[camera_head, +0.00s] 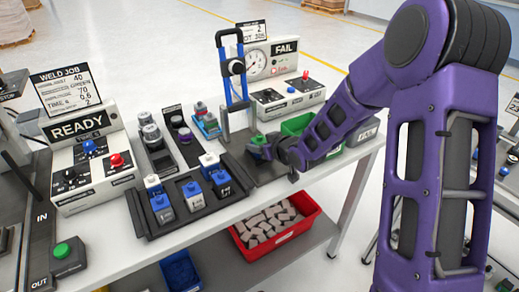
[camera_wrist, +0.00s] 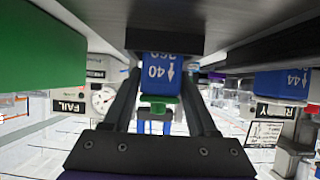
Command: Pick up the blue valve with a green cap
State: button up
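The blue valve with the green cap shows in the wrist view, its blue body (camera_wrist: 162,72) marked "40" and its green cap (camera_wrist: 158,103) below it in that view. In the head view only its green top (camera_head: 257,141) shows clearly; my gripper hides most of the rest. My gripper (camera_wrist: 162,80) has one finger on each side of the valve. The fingertips lie close along the blue body, and I cannot tell whether they press on it. The valve's base meets a dark holder (camera_wrist: 165,40). In the head view my gripper (camera_head: 270,150) is beside the green top, low over the table's right part.
A blue clamp stand (camera_head: 234,75) rises behind my gripper. A green bin (camera_head: 297,125) lies close behind my wrist. A red crate (camera_head: 275,222) is on the lower shelf.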

grip_shut()
jog(key=shift+r, duration=0.1)
